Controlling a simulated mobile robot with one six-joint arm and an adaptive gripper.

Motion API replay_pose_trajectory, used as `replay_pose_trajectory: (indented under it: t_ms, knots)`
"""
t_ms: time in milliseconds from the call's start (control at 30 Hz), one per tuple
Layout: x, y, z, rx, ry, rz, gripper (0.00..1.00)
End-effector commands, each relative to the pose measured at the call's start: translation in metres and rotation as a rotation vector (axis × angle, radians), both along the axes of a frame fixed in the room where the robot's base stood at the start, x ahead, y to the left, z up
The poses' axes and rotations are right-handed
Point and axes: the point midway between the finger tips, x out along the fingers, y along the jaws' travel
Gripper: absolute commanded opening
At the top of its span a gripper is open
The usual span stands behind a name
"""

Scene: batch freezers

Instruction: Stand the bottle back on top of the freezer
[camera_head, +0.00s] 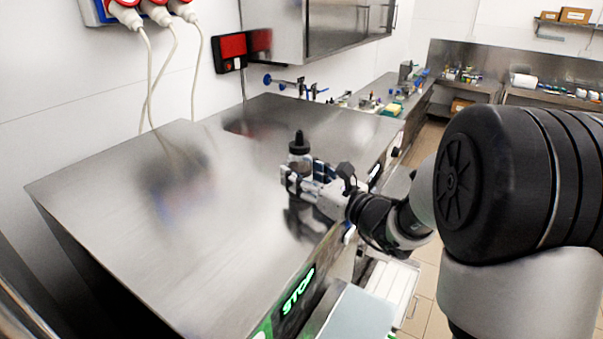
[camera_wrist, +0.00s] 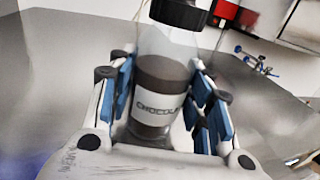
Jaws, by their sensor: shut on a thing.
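The bottle (camera_wrist: 158,85) is clear with a black cap, dark contents and a white label reading "CHOCOL…". In the wrist view it stands between the blue-padded fingers of my gripper (camera_wrist: 165,105), which is shut on it. In the head view the bottle (camera_head: 299,150) is upright in my gripper (camera_head: 308,178), over the front part of the shiny steel freezer top (camera_head: 200,190). A reflection shows below the gripper. I cannot tell whether the bottle's base touches the top.
The freezer top is otherwise bare. A green STOP display (camera_head: 298,291) is on the freezer's front. Plugs with white cables (camera_head: 157,14) and a red switch box (camera_head: 231,50) are on the wall. A steel cabinet (camera_head: 320,30) hangs at the back, near a cluttered counter (camera_head: 385,98).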

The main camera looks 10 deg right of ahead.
Motion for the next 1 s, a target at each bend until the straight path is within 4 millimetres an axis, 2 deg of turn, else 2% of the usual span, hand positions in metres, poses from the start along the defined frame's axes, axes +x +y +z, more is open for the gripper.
replay_pose_trajectory:
  t_ms: [300, 333, 600, 1000]
  knots:
    - [0.0001, 0.0, -0.0024, -0.001, -0.003, 0.0, 0.21]
    - [0.0001, 0.0001, -0.0027, -0.001, 0.0, 0.0, 0.47]
    - [0.0001, 0.0001, -0.0017, -0.001, 0.0, 0.0, 0.65]
    - [0.0001, 0.0, 0.0016, -0.001, 0.0, 0.001, 0.66]
